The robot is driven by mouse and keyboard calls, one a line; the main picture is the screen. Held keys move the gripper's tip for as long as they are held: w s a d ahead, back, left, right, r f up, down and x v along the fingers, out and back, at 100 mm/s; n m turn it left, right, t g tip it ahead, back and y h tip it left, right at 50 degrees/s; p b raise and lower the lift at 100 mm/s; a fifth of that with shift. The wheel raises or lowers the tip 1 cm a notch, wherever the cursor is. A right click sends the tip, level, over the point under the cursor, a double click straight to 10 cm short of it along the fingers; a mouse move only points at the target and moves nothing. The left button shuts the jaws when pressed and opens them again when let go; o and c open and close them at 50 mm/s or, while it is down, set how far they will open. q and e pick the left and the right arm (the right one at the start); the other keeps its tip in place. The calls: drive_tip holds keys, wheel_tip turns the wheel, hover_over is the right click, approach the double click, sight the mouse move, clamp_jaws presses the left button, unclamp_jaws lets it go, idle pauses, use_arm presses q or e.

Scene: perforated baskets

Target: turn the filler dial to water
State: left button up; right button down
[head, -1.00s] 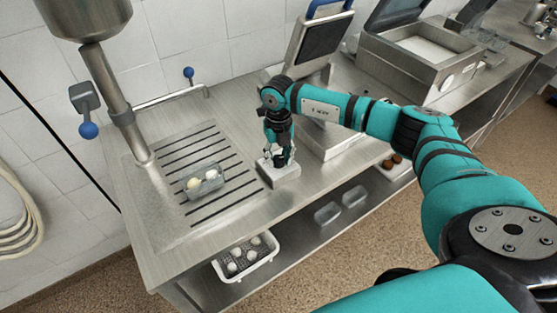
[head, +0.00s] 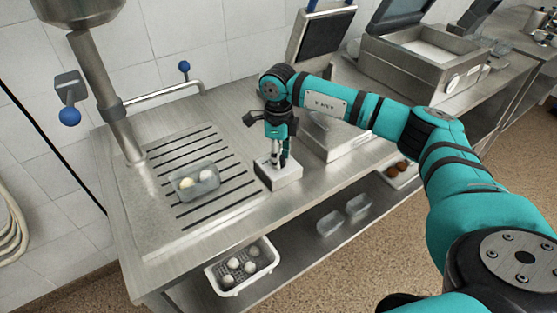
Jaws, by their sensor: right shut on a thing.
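A small white block-shaped unit (head: 283,180) stands on the steel counter, right of the slotted drain grate. I take it for the filler dial's housing; the dial itself is hidden under my gripper and its markings cannot be read. My right gripper (head: 280,163) points straight down onto the top of this unit, its fingers closed on a small part there. My left gripper is out of view.
A clear container (head: 194,181) with pale round items sits on the slotted grate (head: 215,205). A steel pipe with blue-knobbed levers (head: 69,115) rises behind it. A white perforated basket (head: 243,268) with several round items is on the lower shelf.

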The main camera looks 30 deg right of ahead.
drive_tip(key=shift+w+r+n+b, duration=0.1)
drive_tip(key=shift+n+b, duration=0.65)
drive_tip(key=shift+n, duration=0.75)
drive_tip(key=c, duration=0.9)
unclamp_jaws()
drive_tip(key=shift+c, duration=0.2)
wheel_tip(320, 180, up, 12)
